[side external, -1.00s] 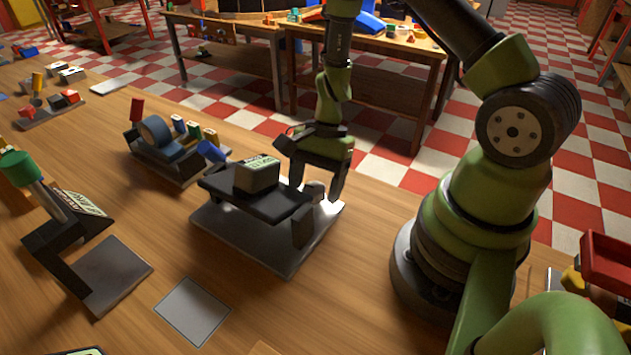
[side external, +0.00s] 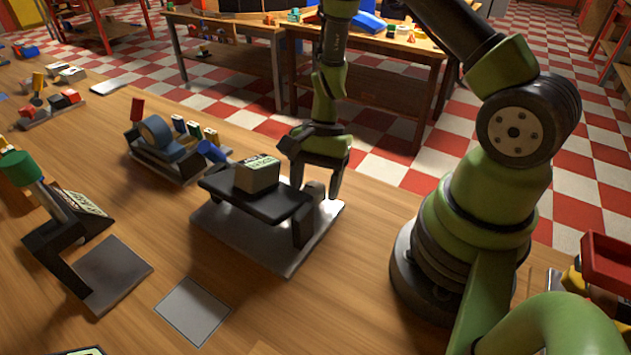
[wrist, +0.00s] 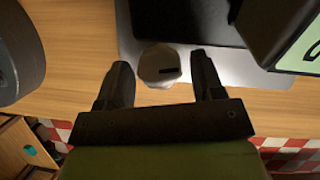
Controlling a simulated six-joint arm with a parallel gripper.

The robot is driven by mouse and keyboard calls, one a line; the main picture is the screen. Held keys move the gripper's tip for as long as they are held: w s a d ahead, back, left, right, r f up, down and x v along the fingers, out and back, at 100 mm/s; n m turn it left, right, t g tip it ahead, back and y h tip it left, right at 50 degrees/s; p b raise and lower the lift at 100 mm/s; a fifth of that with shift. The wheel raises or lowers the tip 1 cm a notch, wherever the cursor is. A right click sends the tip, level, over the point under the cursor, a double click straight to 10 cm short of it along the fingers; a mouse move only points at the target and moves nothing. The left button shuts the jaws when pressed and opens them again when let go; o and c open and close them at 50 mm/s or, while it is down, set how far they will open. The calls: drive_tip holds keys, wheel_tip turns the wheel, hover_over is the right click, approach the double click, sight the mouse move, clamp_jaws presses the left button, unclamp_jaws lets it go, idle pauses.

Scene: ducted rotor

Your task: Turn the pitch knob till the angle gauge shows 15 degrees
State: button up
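The pitch knob (wrist: 160,66) is a pale, roundish knob with a dark mark on it, seen in the wrist view at the edge of a grey plate. My gripper (wrist: 163,63) is open, with one fingertip on each side of the knob and a small gap visible at the right. In the side view my gripper (side external: 317,181) points down behind the black platform (side external: 262,203); the knob is not clear there. The angle gauge appears to be the grey box (side external: 257,178) with a pale display on the platform; its reading is too small to read.
The platform stands on a grey base plate (side external: 225,235). A tape dispenser (side external: 160,140) stands to the left. A tilted stand (side external: 55,235) with a green-topped post is at the far left. A flat grey square (side external: 192,310) lies in front, with bare table around it.

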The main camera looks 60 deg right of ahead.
drive_tip(key=shift+o, duration=0.3)
drive_tip(key=v, duration=1)
drive_tip(key=shift+s, duration=0.1)
drive_tip(key=s+d+f+m+t+y, duration=0.1)
drive_tip(key=f+y, duration=0.1)
drive_tip(key=s+d+f+m+t+y, duration=0.1)
drive_tip(key=d+m+y, duration=0.1)
drive_tip(key=y, duration=0.1)
drive_tip(key=s+d+f+m+t+y, duration=0.1)
drive_tip(key=d+f+y, duration=0.1)
drive_tip(key=y, duration=0.1)
drive_tip(key=shift+f, duration=0.35)
drive_tip(key=shift+s+d+f+m+t+y, duration=0.15)
drive_tip(key=shift+d+m+t+y, duration=0.15)
drive_tip(key=shift+m+t, duration=0.15)
drive_tip(key=shift+a+f, duration=0.1)
drive_tip(key=shift+a, duration=0.05)
drive_tip(key=x, duration=0.9)
drive_tip(key=shift+a, duration=0.3)
